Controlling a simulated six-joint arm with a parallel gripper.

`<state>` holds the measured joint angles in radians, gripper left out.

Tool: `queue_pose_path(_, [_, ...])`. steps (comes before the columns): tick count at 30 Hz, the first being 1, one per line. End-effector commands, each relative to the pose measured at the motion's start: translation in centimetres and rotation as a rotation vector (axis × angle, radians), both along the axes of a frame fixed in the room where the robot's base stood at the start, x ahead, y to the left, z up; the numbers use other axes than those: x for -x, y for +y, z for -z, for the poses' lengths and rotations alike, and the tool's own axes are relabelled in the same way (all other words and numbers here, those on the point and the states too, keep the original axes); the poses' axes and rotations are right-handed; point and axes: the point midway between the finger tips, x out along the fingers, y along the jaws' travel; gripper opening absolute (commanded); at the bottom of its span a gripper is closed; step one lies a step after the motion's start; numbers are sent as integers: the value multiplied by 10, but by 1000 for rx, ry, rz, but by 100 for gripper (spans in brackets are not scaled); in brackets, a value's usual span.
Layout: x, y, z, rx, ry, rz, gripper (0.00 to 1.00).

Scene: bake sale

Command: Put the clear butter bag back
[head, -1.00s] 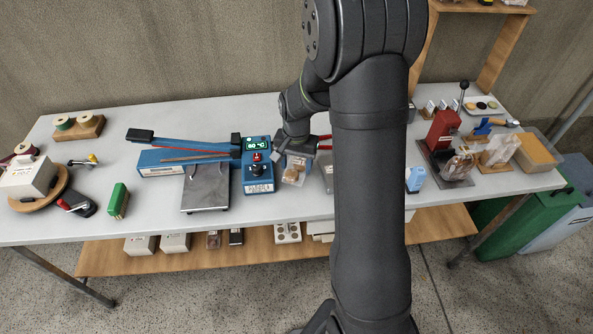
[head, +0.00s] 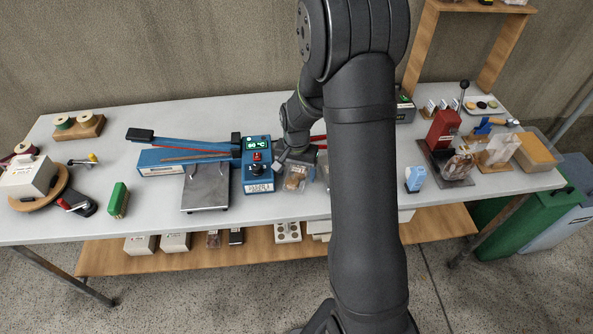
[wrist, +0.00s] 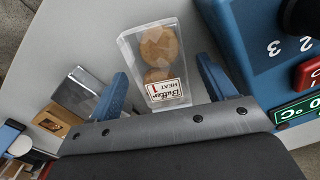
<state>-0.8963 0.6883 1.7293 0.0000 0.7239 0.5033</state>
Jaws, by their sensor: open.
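The clear butter bag (wrist: 155,62) lies on the table in the wrist view, with round brown biscuits inside and a white label reading "Butter HEAT 1". In the head view the bag (head: 295,179) lies just right of the blue sealer (head: 257,167). My gripper (wrist: 170,85) is open, its two blue fingers on either side of the label end of the bag, with visible gaps. In the head view my gripper (head: 298,155) is at the far side of the bag, partly hidden by my arm.
The sealer's blue body with dials stands close on the right in the wrist view. A metal-and-wood box (wrist: 75,95) lies to the left. A red press (head: 441,131) and bagged goods stand at the table's right. The front table edge is near the bag.

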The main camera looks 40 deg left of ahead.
Motion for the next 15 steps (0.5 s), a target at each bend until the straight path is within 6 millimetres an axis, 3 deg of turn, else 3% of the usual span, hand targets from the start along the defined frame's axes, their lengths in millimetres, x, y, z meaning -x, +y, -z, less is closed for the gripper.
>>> queue_pose_path(5, [-1,1,-13,-3,-2,0,76])
queue_pose_path(15, [-1,1,-82,-5,-3,0,76])
